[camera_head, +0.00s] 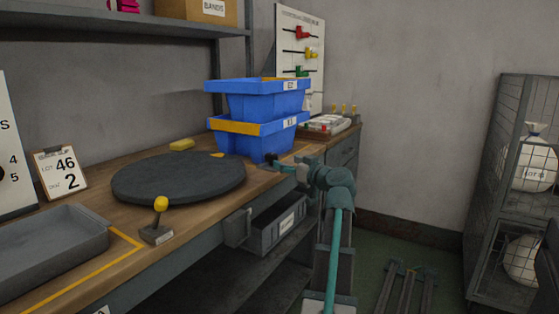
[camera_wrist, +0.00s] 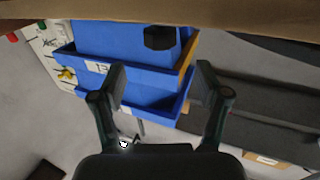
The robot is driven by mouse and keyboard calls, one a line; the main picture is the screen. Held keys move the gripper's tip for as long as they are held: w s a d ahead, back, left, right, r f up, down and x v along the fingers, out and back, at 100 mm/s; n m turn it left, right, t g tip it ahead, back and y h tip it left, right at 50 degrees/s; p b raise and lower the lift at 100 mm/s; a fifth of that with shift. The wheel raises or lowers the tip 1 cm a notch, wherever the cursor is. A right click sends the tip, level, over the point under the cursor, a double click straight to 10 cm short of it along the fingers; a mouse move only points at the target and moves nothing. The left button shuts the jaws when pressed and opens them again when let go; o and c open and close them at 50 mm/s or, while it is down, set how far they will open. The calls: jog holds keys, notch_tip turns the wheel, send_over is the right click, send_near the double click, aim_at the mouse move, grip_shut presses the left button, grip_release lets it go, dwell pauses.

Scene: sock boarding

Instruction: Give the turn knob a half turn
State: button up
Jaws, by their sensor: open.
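A dark faceted knob (camera_wrist: 158,38) shows in the wrist view, in front of the blue bins; it looks like the turn knob. My gripper (camera_wrist: 161,78) is open and empty, its two dark fingers spread apart. The knob lies beyond the fingertips, between them from left to right, with no visible contact. In the head view my gripper (camera_head: 276,161) is low over the bench's right part, just right of the round dark turntable. The knob cannot be told apart from the dark fingers there. A separate yellow ball on a dark stand (camera_head: 157,234) is at the bench's front edge.
Stacked blue bins (camera_head: 262,104) stand close behind my gripper. The dark turntable (camera_head: 178,179) covers the bench's middle. A grey tray (camera_head: 50,250) lies at the left. An open drawer (camera_head: 277,223) hangs below the bench edge. A wire cage (camera_head: 500,170) stands at right.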

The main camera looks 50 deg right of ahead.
jog(key=shift+v, duration=1.35)
